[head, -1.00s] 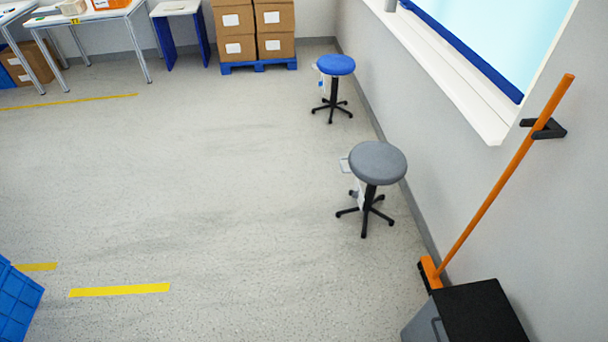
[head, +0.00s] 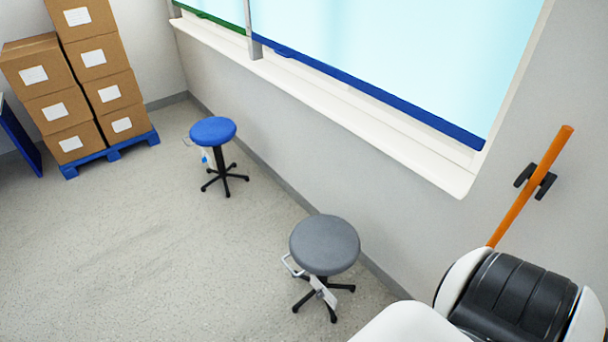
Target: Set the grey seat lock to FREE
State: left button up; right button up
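The grey stool (head: 325,244) stands on the floor at the lower middle right, close to the wall under the window. It has a round grey seat on a dark star-shaped base. A light-coloured bracket with a plate (head: 322,290) hangs under its seat on the left side; this may be the seat lock, but its setting is too small to read. A blue stool (head: 213,131) with a similar light part under its seat stands farther back. Neither of my grippers shows. Part of my own white and black arm shows at the lower right.
A wall with a window and white sill (head: 330,112) runs along the right behind both stools. An orange pole (head: 532,185) leans in a black wall holder. Stacked cardboard boxes (head: 85,85) stand on a blue pallet (head: 112,151) at the back left. Floor left of the stools is clear.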

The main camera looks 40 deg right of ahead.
aim_at(319, 294)
jog(key=i+z, duration=0.3)
jog(key=z, duration=0.15)
jog(key=i+j+z, duration=0.25)
jog(key=z, duration=0.2)
jog(key=i+j+z, duration=0.25)
jog(key=z, duration=0.15)
jog(key=i+j+z, duration=0.2)
jog(key=z, duration=0.25)
jog(key=j, duration=0.1)
